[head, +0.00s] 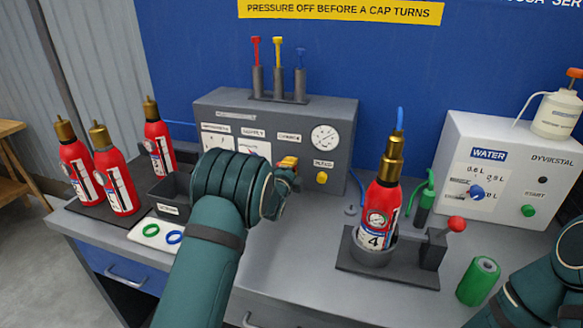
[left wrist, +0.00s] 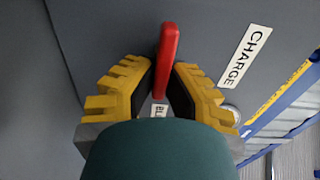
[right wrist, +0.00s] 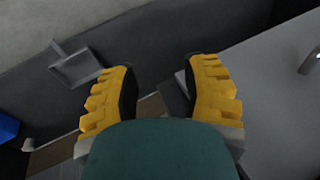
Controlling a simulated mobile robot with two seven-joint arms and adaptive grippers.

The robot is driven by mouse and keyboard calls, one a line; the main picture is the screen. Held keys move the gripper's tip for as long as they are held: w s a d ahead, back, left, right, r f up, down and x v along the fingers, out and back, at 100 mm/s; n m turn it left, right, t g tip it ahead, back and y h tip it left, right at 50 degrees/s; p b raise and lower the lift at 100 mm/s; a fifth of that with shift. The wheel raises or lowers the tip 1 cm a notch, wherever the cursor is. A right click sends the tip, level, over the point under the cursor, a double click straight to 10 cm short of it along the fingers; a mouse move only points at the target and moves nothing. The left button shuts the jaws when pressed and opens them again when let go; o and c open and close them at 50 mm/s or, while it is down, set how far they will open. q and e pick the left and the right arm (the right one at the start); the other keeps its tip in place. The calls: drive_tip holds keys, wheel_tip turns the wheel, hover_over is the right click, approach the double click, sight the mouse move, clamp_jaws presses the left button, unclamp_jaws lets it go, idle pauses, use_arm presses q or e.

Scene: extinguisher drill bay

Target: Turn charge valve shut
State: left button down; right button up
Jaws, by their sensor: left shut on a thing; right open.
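A grey panel (head: 345,112) stands at the back of the bench with labels, a gauge (head: 324,138) and a "CHARGE" label (head: 288,138). My left gripper (head: 288,170) is at the panel front, below that label. In the left wrist view, its yellow fingers are shut on a red lever (left wrist: 169,50), which runs nearly upright in that picture. The "CHARGE" label (left wrist: 244,57) is to the lever's right; a label starting "BL" (left wrist: 159,110) is partly hidden. The lever's pivot is hidden. My right gripper (right wrist: 162,95) is open and empty.
A red bottle marked 4 (head: 376,215) stands in a dark holder beside a red-knobbed lever (head: 455,224). Several red bottles (head: 117,180) stand at left near a dark bin (head: 168,193). A green cylinder (head: 478,280) and a white water unit (head: 510,180) are at right.

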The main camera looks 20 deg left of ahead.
use_arm(q)
drive_tip(key=shift+r, duration=0.1)
drive_tip(key=c, duration=1)
unclamp_jaws()
drive_tip(key=s, duration=1.2)
drive_tip(key=shift+a, duration=0.25)
